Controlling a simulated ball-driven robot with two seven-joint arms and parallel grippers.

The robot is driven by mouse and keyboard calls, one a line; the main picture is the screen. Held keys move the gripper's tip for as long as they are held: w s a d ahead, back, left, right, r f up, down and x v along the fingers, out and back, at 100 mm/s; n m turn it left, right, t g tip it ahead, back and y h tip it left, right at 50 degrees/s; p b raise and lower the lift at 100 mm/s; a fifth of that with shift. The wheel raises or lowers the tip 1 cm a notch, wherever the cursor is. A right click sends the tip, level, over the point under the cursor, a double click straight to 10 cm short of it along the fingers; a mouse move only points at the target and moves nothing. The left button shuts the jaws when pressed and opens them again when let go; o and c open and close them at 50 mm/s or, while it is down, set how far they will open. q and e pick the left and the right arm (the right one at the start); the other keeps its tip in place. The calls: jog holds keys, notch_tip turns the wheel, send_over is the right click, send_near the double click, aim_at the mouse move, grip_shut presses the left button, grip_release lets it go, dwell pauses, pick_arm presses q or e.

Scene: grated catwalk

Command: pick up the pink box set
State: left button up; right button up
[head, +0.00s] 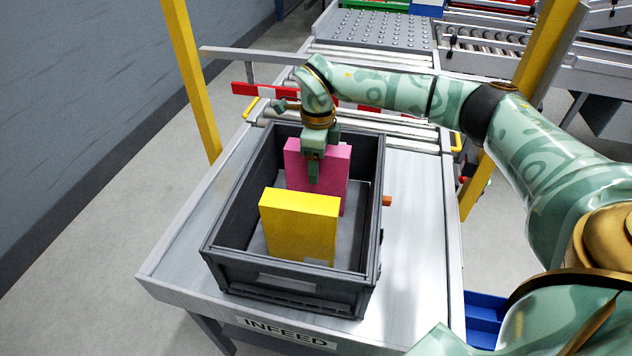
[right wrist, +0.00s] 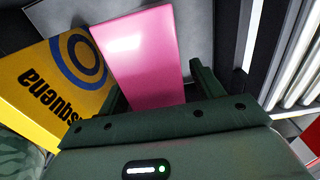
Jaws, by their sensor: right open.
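The pink box (head: 331,172) stands upright in the dark grey crate (head: 222,267), behind the yellow box. My right gripper (head: 315,170) reaches down over the pink box from above, with one finger showing in front of its near face. In the right wrist view the pink box (right wrist: 138,55) shows between the two fingers of my right gripper (right wrist: 155,88), which are apart. I cannot tell whether either finger touches it. My left gripper is not in view.
A yellow box (head: 298,228) stands upright in the crate's near part; its printed face shows in the right wrist view (right wrist: 50,75). The crate sits on a metal infeed table (head: 420,235) with rollers behind. Yellow posts (head: 192,80) rise at both sides.

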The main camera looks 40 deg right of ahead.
jog(key=shift+f, duration=0.4)
jog(key=shift+r, duration=0.15)
jog(key=shift+c, duration=0.3)
grip_shut()
jog(key=shift+r, duration=0.15)
